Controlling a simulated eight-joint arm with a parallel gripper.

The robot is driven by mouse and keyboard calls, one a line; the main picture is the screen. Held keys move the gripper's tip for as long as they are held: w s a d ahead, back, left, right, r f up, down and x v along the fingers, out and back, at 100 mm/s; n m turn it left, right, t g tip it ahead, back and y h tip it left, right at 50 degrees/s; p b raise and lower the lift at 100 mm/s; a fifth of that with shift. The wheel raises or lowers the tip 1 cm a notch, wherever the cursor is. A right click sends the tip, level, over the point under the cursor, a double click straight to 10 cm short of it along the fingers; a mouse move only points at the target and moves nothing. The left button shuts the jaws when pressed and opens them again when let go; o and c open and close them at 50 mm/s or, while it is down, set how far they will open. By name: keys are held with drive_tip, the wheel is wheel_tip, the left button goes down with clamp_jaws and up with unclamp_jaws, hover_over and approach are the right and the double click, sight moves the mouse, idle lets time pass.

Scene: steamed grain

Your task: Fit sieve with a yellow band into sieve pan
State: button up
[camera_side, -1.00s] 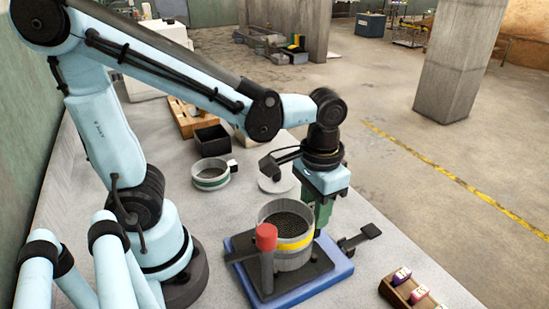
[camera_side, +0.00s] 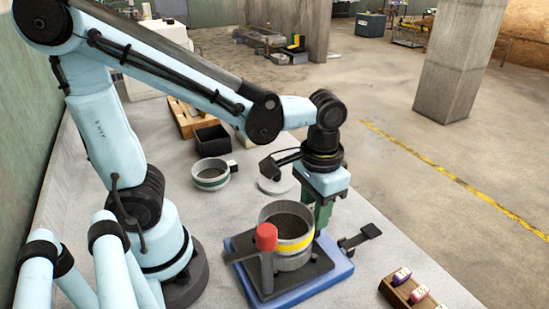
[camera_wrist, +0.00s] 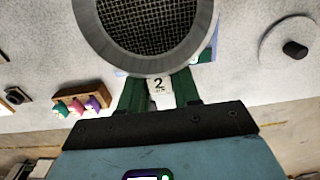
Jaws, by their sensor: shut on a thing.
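The sieve with the yellow band (camera_side: 295,244) is a grey metal ring with dark mesh. In the side view it stands roughly upright over the sieve pan (camera_side: 294,263), a plain grey ring on the black fixture. I cannot tell whether it is seated in the pan or just above it. My gripper (camera_side: 322,213) is at the sieve's right, its green fingers shut on the sieve's tab. In the wrist view my gripper (camera_wrist: 160,88) has the white tab marked 2 between its fingers, and the sieve's mesh (camera_wrist: 145,20) and rim show beyond. The pan is hidden there.
A red-topped post (camera_side: 266,238) stands in front of the sieve on the black fixture, on a blue base (camera_side: 330,279). A green-banded ring (camera_side: 211,174), a round lid (camera_side: 276,184) and a black bin (camera_side: 212,140) lie behind. A wooden rack (camera_side: 413,290) sits front right.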

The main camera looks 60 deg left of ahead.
drive_tip(key=shift+f, duration=0.55)
idle(0.4)
drive_tip(key=o, duration=1.1)
drive_tip(key=shift+o, duration=0.4)
drive_tip(key=o, duration=0.3)
drive_tip(key=shift+o, duration=0.2)
drive_tip(key=shift+r, duration=3.5)
